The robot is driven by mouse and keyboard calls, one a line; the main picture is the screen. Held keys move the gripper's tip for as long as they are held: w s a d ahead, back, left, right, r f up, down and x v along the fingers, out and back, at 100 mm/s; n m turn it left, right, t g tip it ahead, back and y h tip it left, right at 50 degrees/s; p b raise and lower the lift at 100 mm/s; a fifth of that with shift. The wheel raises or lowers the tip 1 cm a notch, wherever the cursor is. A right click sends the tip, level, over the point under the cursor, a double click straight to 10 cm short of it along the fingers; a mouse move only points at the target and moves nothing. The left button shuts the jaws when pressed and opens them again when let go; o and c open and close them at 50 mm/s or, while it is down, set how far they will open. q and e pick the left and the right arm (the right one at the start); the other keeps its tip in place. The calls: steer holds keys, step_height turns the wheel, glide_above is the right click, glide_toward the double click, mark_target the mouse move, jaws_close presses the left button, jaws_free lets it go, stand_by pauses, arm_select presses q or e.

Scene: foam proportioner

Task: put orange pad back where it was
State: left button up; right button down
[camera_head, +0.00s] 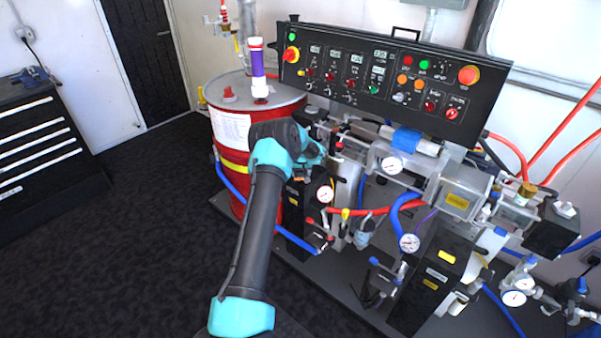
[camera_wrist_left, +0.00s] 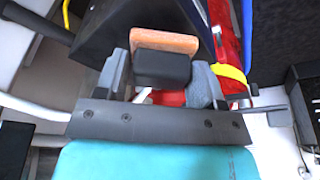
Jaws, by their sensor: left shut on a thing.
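The orange pad (camera_wrist_left: 165,40) shows at the top middle of the left wrist view, just beyond a dark block (camera_wrist_left: 162,68) that looks joined to it. My left gripper (camera_wrist_left: 163,75) is shut with this block between its two fingers. In the head view my left gripper (camera_head: 312,150) is at the left end of the machine, beside the red drum and below the control panel. The pad cannot be made out there, hidden behind my wrist. Whether the pad touches anything beyond it is unclear. My right gripper is not in view.
The red drum (camera_head: 233,180) stands left of my gripper, with a purple and white tube (camera_head: 258,72) on top. The control panel (camera_head: 390,75) is above. Gauges, blue hoses and red hoses crowd the machine to the right. The dark floor (camera_head: 120,260) at left is clear.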

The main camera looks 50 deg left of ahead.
mark_target(301, 178)
arm_select(q)
steer(key=shift+w+a, duration=0.55)
steer(key=shift+a, duration=0.1)
steer(key=shift+f, duration=0.75)
steer(key=shift+f, duration=0.15)
steer(key=o, duration=0.9)
steer(key=v, duration=1.2)
